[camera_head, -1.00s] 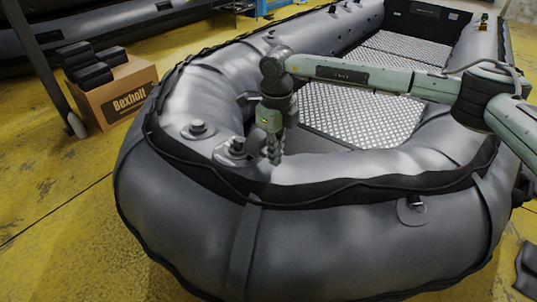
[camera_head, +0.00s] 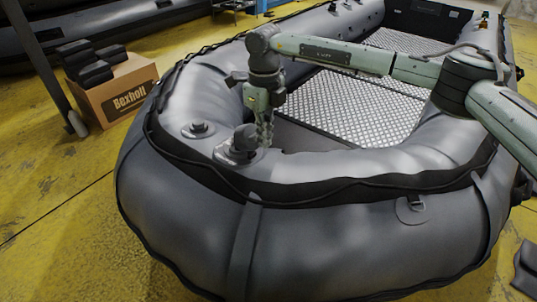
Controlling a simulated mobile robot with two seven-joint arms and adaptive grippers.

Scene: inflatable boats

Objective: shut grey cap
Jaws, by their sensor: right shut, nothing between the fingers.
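The grey cap (camera_head: 245,137) stands up on the valve at the front left of the grey inflatable boat's tube. It looks raised or tilted over its round base patch (camera_head: 228,154), and I cannot tell how far it covers the valve. My right gripper (camera_head: 265,141) points down just to the right of the cap. Its fingers are shut with nothing between them. The fingertips are close to the cap's right side, and I cannot tell whether they touch it. My left gripper is out of view.
A second round valve (camera_head: 198,128) sits on the tube to the left. The boat's chequered metal floor (camera_head: 350,107) lies beyond my right arm. A cardboard box (camera_head: 118,95) with black items on top stands at left on the yellow floor (camera_head: 60,190).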

